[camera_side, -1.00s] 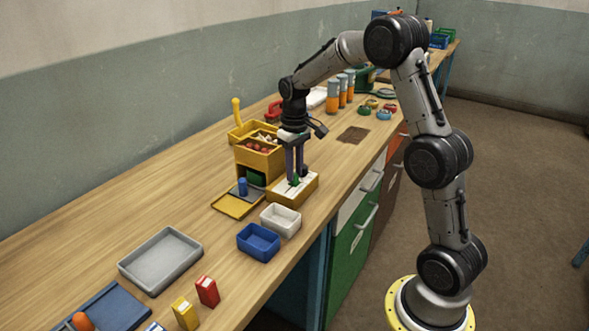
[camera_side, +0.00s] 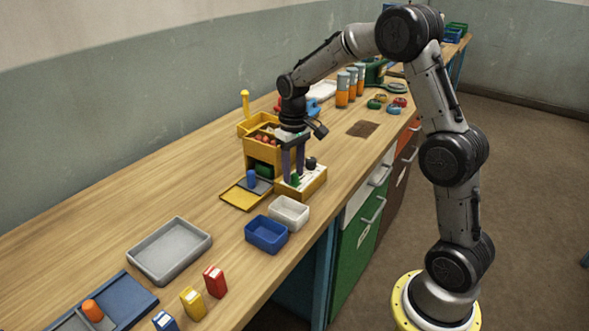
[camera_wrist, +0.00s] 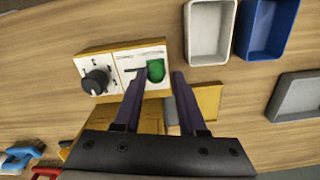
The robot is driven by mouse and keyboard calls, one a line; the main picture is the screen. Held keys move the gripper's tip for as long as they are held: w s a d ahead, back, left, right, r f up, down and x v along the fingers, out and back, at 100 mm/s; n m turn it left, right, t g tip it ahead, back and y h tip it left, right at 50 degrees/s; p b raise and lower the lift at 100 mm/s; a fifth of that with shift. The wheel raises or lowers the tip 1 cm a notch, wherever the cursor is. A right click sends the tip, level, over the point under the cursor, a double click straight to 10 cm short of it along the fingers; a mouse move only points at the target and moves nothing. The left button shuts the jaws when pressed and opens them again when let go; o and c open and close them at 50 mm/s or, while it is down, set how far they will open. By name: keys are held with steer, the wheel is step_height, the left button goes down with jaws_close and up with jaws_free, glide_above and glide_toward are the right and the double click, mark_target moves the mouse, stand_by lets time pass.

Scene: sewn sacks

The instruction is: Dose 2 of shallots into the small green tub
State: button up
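A yellow dispenser box (camera_side: 263,157) holds round red produce (camera_side: 265,138) in its top; I cannot tell whether these are the shallots. A dark green object, possibly the small green tub (camera_side: 264,169), sits in the shade of its lower opening. Beside it stands a yellow-sided control box (camera_side: 314,186) with a white face, a black knob (camera_wrist: 96,81) and a raised green button (camera_wrist: 155,70). My gripper (camera_wrist: 160,76) points down over the control box. Its fingers are apart, with the green button between the tips in the wrist view. Contact with the button cannot be told.
White (camera_side: 289,212) and blue (camera_side: 266,235) bins lie close to the control box. A grey tray (camera_side: 170,250) and small boxes are nearer. Bare wood lies left of the dispenser.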

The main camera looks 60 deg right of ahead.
mark_target(293, 175)
steer(key=shift+d+r, duration=0.1)
step_height(293, 175, up, 14)
stand_by(0.6)
steer(key=shift+f, duration=0.2)
steer(key=s+a+r+n+t, duration=0.1)
steer(key=s+a+r+t, duration=0.1)
steer(key=s+a+r, duration=0.35)
steer(key=s+a+r+n+t, duration=0.1)
steer(key=s+a+r, duration=0.15)
steer(key=s, duration=0.55)
steer(key=s+a+f+t, duration=0.2)
steer(key=s+a+f, duration=0.1)
steer(key=s+f, duration=0.7)
steer(key=shift+s+a+f+n+t, duration=0.2)
steer(key=shift+s+a+n+t, duration=0.1)
steer(key=shift+s, duration=0.35)
